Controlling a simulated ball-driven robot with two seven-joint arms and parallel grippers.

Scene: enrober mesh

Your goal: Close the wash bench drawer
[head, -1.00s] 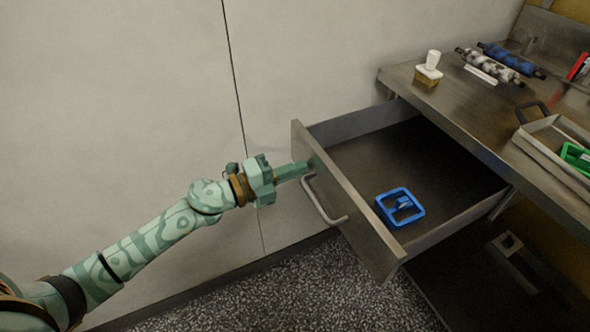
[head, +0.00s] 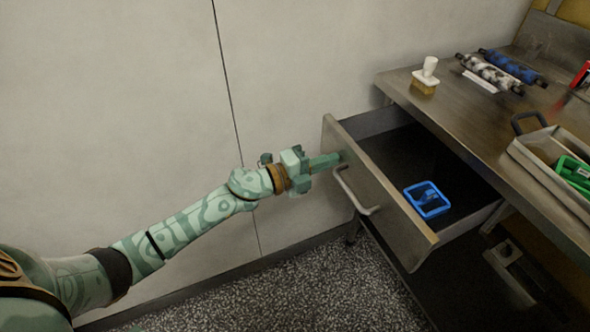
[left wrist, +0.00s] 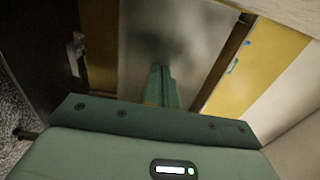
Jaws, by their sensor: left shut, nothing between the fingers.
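The wash bench drawer (head: 384,190) stands partly out from under the steel bench, its grey front panel facing left. A bar handle (head: 353,191) is on that front. My left gripper (head: 338,158) is shut and empty, with its fingertips at the front panel near its far top corner, above the handle. The left wrist view also shows the shut fingers (left wrist: 162,88) pointing at a grey metal surface; whether they touch it is unclear. A blue square-framed item (head: 427,200) lies inside the drawer. My right gripper is out of view.
The bench top (head: 460,110) holds a white-handled brush (head: 426,75), two rollers (head: 505,70) and a tray (head: 545,150) with a green item. A pale wall (head: 110,110) runs behind my arm. Speckled floor (head: 320,285) lies below.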

